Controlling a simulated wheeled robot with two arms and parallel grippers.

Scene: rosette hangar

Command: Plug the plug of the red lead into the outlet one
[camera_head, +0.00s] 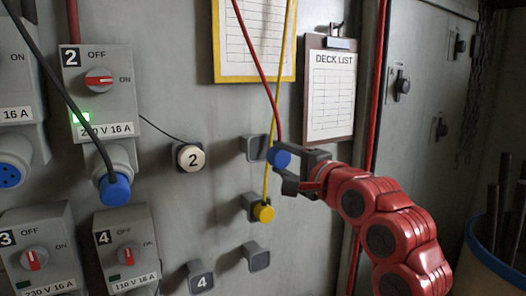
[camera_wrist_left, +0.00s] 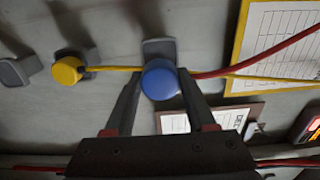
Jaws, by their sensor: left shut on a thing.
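The plug of the red lead (camera_head: 280,157) is blue and round, at a grey wall holder (camera_head: 256,148); the red lead (camera_head: 262,75) runs up from it. My left gripper (camera_head: 291,170) is shut on this plug. In the left wrist view, its fingers (camera_wrist_left: 160,92) lie on both sides of the blue plug (camera_wrist_left: 160,80), with the holder behind. I cannot tell whether the plug still touches the holder. A box with an empty blue socket (camera_head: 11,175) is cut off at the far left; its number is out of view, but it stands left of outlet 2. My right gripper is not in view.
Outlet 2 (camera_head: 97,92) holds a blue plug (camera_head: 115,190) on a black lead. A yellow plug (camera_head: 263,212) hangs on the holder below, its lead crossing near the red one. Outlets 3 (camera_head: 32,240) and 4 (camera_head: 125,230) sit lower left. A clipboard (camera_head: 330,95) hangs close above my gripper.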

